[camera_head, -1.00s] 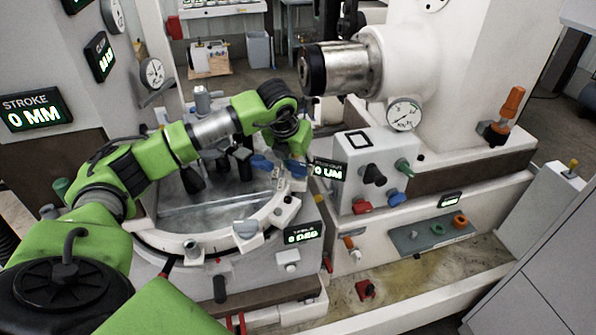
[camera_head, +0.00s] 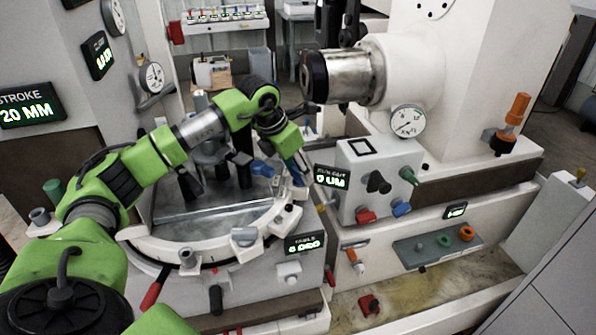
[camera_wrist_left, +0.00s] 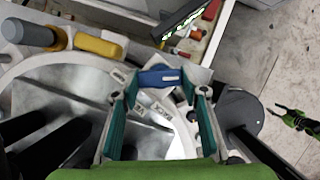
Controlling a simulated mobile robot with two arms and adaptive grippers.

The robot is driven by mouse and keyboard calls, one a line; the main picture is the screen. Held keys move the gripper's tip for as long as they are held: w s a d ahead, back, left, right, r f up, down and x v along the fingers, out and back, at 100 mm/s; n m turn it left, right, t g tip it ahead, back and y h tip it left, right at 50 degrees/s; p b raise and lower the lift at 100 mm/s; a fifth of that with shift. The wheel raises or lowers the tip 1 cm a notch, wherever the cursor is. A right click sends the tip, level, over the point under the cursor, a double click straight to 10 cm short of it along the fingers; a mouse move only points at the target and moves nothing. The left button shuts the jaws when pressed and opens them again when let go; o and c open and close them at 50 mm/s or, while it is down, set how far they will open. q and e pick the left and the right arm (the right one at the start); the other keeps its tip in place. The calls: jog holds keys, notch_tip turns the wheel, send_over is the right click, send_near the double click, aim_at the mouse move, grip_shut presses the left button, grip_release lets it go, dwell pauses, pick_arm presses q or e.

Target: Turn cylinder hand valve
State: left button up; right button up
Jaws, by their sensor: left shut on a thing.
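My left gripper (camera_head: 298,180) reaches down over the rim of the round table of the machine. In the left wrist view its teal fingers (camera_wrist_left: 161,98) stand either side of a blue lever handle (camera_wrist_left: 158,76), which I take to be the hand valve, and the gripper is shut on it. In the head view the held handle is mostly hidden by the fingers. Another blue handle (camera_head: 262,169) shows just left of the gripper. The stroke display (camera_head: 28,107) reads 20 MM. My right gripper seems to be the small green-and-black shape (camera_wrist_left: 295,117) over the floor; its jaws are unclear.
A metal spindle (camera_head: 345,73) juts out above and right of the gripper. A control box (camera_head: 375,170) with coloured knobs stands close to its right. A yellow handle (camera_wrist_left: 98,45) and a grey one (camera_wrist_left: 35,32) lie left of the fingers. Dark posts (camera_head: 240,165) stand on the table.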

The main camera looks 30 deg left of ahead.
pick_arm(q)
jog(key=shift+r, duration=0.1)
jog(key=o, duration=1.1)
jog(key=v, duration=0.7)
jog(key=shift+r, duration=0.2)
jog(key=shift+s+f, duration=0.15)
